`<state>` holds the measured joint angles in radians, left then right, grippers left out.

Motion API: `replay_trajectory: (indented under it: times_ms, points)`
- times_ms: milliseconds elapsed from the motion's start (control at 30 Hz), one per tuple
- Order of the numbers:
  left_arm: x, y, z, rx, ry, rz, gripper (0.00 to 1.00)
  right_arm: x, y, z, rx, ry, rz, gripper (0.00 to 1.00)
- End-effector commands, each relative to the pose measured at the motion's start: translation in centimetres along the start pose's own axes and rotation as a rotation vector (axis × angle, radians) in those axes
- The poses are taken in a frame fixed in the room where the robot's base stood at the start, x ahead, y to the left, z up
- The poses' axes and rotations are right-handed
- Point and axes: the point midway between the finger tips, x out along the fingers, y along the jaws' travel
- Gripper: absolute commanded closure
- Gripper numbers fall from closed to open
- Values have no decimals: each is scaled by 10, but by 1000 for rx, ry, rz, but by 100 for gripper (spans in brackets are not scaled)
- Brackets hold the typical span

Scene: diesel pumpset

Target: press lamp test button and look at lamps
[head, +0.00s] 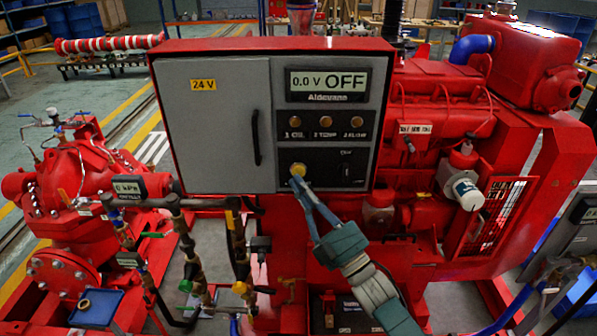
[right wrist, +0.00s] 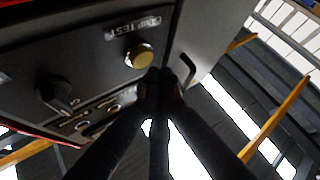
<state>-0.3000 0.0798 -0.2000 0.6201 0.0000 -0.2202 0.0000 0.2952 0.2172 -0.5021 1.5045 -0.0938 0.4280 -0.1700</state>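The lamp test button (head: 298,169) is a round yellow-brass knob low on the grey control panel. In the right wrist view the button (right wrist: 140,55) sits beside a label ending in "TEST". My right gripper (head: 296,183) comes up from below, its fingertips together just under the button. In the right wrist view the tips (right wrist: 159,82) are close beside the button's edge; I cannot tell whether they touch it. Three amber lamps, left (head: 294,123), middle (head: 325,123) and right (head: 357,123), sit in a row above. They look dull amber; no clear glow shows. My left gripper is not in view.
The panel display (head: 327,82) reads "0.0 V OFF". A grey door (head: 216,130) with a black handle is left of the lamps. A rotary switch (right wrist: 58,95) is near the button. A red pump (head: 75,180) and engine (head: 450,100) flank the cabinet.

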Motion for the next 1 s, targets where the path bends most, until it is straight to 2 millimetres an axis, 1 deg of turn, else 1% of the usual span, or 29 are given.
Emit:
replay_trajectory:
  times_ms: [33,200,433,600,1000]
  points:
    - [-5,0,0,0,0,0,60,-2,0,-4,1,-1,-1,100]
    - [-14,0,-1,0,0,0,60,-14,-5,-16,2,-2,-1,100]
    - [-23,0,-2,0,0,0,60,-29,-11,-29,2,0,0,100]
    - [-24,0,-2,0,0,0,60,-33,-12,-31,1,0,0,100]
    - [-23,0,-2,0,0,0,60,-32,-13,-31,0,0,0,100]
